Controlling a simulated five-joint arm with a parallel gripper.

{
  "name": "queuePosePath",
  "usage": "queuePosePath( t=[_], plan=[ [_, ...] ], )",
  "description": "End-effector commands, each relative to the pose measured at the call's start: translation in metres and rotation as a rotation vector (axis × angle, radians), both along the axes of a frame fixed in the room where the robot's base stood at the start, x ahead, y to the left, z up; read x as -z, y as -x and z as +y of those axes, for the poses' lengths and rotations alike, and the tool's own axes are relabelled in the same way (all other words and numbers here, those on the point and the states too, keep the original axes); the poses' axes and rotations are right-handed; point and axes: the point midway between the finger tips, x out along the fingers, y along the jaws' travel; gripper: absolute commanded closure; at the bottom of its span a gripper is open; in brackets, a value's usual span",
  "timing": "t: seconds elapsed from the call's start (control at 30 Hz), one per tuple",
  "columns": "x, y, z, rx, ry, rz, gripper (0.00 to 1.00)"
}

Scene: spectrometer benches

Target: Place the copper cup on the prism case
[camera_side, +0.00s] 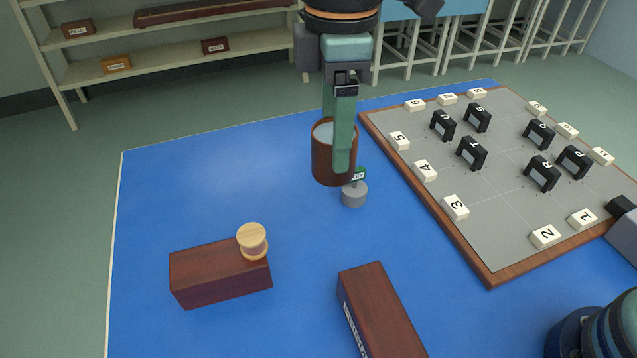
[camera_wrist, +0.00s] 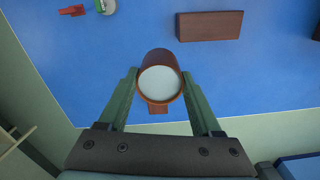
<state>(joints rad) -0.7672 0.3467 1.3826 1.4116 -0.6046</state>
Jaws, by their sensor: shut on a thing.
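The copper cup (camera_side: 322,160) is brown with a pale grey inside, and hangs upright in my gripper (camera_side: 342,165) above the blue mat. In the wrist view, the cup (camera_wrist: 147,61) sits between the two green fingers of my gripper (camera_wrist: 160,80), which are shut on its sides. A long dark red-brown case (camera_side: 380,310) with pale lettering on its side lies at the lower middle, its top bare. I cannot read the lettering surely, so I cannot tell whether it is the prism case. Another red-brown box (camera_side: 215,280) lies at the lower left. The cup is apart from both.
A grey cylinder with a green label (camera_side: 354,194) stands close below the cup. A grey board (camera_side: 490,225) with black blocks and numbered tiles fills the right. The mat's left part is clear.

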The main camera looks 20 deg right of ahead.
Motion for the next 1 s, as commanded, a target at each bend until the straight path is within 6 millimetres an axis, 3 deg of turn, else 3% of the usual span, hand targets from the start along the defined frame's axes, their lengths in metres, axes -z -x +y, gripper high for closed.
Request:
queuePosePath(
  t=[0.1, 0.3, 0.57, 0.73, 1.0],
  plan=[
    [-0.019, 0.040, -0.001, -0.006, -0.004, -0.003, 1.00],
    [-0.038, 0.095, -0.012, -0.005, -0.003, -0.003, 1.00],
    [-0.044, 0.128, -0.024, -0.002, -0.001, 0.000, 1.00],
    [-0.023, 0.132, -0.026, -0.002, 0.005, 0.003, 1.00],
    [0.043, 0.132, -0.026, -0.001, 0.005, 0.004, 1.00]
  ],
)
